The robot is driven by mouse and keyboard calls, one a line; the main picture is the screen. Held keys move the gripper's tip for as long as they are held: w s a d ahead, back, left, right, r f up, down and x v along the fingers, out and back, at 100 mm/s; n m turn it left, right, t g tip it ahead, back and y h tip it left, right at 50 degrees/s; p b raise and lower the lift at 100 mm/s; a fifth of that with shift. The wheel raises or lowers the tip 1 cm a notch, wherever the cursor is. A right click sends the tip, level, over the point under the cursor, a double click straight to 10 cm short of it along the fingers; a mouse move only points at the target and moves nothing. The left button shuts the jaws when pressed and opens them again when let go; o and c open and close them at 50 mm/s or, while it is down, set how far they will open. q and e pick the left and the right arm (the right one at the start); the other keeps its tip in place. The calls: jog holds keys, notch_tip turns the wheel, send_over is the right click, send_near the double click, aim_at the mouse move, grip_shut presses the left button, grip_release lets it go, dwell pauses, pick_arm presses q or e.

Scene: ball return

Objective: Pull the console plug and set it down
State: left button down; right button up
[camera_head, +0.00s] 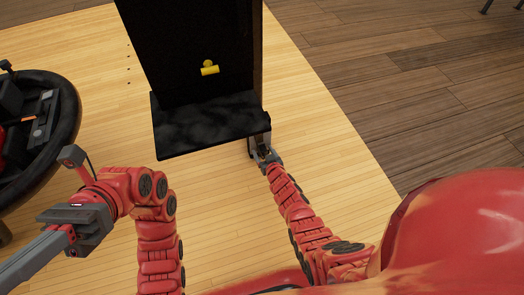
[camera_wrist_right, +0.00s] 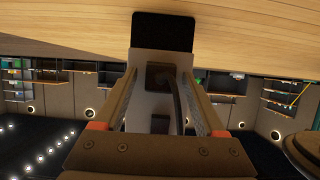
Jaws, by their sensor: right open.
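The black console (camera_head: 185,45) stands upright at the top centre of the head view, with a dark ledge (camera_head: 205,128) at its base. My right gripper (camera_head: 261,150) is low beside the ledge's right end. In the right wrist view its fingers (camera_wrist_right: 158,98) are open, on either side of a grey plate (camera_wrist_right: 150,60). A dark square plug (camera_wrist_right: 160,76) with a black cable (camera_wrist_right: 178,100) shows between them; I cannot tell whether the fingers touch it. My left gripper (camera_head: 40,255) is at the lower left, away from the console; its jaws are unclear.
A yellow fitting (camera_head: 209,70) is on the console's front. A round black object (camera_head: 65,125) with items on it stands at the left. The pale wood floor (camera_head: 110,50) is clear between it and the console. Darker planks (camera_head: 420,90) lie at the right.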

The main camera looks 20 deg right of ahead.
jog(key=shift+c, duration=0.3)
grip_shut()
dwell(0.3)
jog(key=shift+s, duration=0.1)
